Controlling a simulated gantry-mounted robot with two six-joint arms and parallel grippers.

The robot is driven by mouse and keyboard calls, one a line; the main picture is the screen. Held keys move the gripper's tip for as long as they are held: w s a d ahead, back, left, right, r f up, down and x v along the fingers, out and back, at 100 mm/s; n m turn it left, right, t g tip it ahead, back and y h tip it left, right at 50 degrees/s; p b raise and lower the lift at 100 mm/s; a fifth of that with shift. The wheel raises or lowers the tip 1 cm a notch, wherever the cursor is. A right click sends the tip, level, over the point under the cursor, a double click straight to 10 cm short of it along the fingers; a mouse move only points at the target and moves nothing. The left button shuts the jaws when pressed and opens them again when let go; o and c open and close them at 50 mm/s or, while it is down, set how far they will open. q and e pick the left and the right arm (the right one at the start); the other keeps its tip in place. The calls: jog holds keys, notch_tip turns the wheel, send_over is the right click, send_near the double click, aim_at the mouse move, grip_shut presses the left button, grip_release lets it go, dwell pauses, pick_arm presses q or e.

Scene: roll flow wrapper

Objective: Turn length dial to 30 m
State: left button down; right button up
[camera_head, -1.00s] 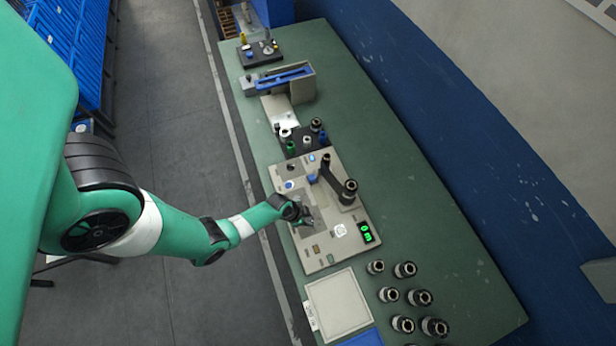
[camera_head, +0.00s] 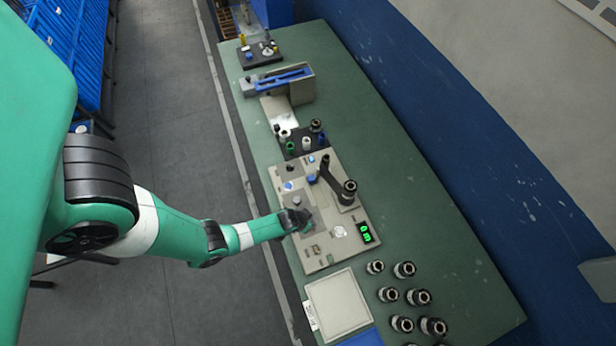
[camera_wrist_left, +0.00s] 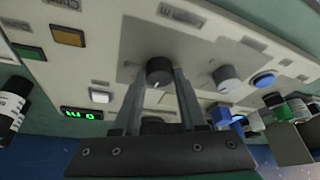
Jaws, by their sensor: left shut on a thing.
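The machine's sloped control panel (camera_head: 325,258) stands on the green bench. In the left wrist view, a dark round dial (camera_wrist_left: 159,71) with a light pointer mark sits below a label ending in "m". My left gripper (camera_wrist_left: 160,78) has one finger on each side of this dial and is shut on it. In the head view my left gripper (camera_head: 303,222) covers this part of the panel, hiding the dial. The green display (camera_head: 364,233) is lit; in the wrist view the display (camera_wrist_left: 82,114) appears upside down and seems to read 0 m. My right gripper is not in view.
A second dial (camera_wrist_left: 227,78) and a blue button (camera_wrist_left: 264,79) sit right of the gripped dial in the wrist view. Orange (camera_wrist_left: 68,36) and white (camera_wrist_left: 101,96) buttons lie left. Several dark rolls (camera_head: 404,269) stand on the bench near a pale tray (camera_head: 338,304).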

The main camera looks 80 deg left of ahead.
pick_arm(q)
jog(key=shift+n, duration=0.7)
jog(key=shift+c, duration=2.3)
grip_release()
jog(key=p+v, duration=0.6)
jog(key=v, duration=0.5)
jog(key=shift+d+r, duration=0.3)
jog(key=shift+r, duration=0.05)
